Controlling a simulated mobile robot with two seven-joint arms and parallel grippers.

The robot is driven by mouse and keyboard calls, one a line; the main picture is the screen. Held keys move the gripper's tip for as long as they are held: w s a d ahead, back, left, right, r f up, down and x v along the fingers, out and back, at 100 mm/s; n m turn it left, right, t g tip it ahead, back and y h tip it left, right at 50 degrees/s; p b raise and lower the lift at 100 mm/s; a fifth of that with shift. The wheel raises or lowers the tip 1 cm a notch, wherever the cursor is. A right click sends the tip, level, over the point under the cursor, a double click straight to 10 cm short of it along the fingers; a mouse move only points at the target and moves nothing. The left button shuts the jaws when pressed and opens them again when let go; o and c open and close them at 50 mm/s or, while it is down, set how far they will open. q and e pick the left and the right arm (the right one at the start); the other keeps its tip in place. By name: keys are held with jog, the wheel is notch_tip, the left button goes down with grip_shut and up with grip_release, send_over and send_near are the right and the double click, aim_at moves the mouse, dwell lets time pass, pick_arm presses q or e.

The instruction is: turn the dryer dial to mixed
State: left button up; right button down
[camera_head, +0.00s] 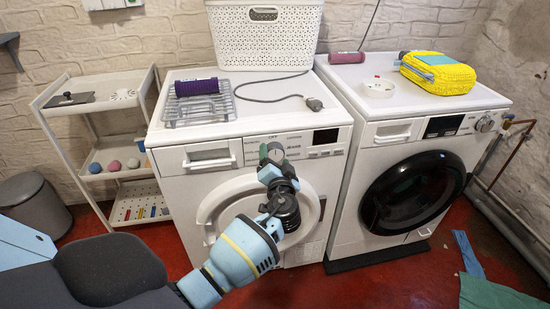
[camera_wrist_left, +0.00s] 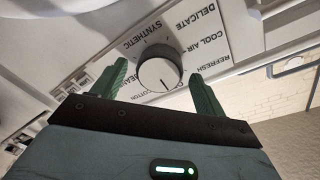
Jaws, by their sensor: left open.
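The dial (camera_wrist_left: 160,74) is a round white knob on the panel of the left white machine (camera_head: 183,178). Printed words around it include SYNTHETIC, DELICATE, COOL AIR, REFRESH and, partly covered, COTTON. I cannot see a MIXED label. A short dark mark on the knob face points toward the bottom of the wrist view, between COTTON and REFRESH. My left gripper (camera_head: 270,156) is at this panel in the head view. In the wrist view its two green fingers stand open on either side of the knob; contact is not visible. My right gripper is not in view.
A second white machine (camera_head: 352,225) with a black round door stands close on the right. A shelf cart (camera_head: 66,110) stands left. Red floor is open in front.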

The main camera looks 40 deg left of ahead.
pick_arm(q)
jog(key=shift+w+a, duration=0.25)
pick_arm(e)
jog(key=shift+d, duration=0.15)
pick_arm(q)
jog(key=c, duration=1)
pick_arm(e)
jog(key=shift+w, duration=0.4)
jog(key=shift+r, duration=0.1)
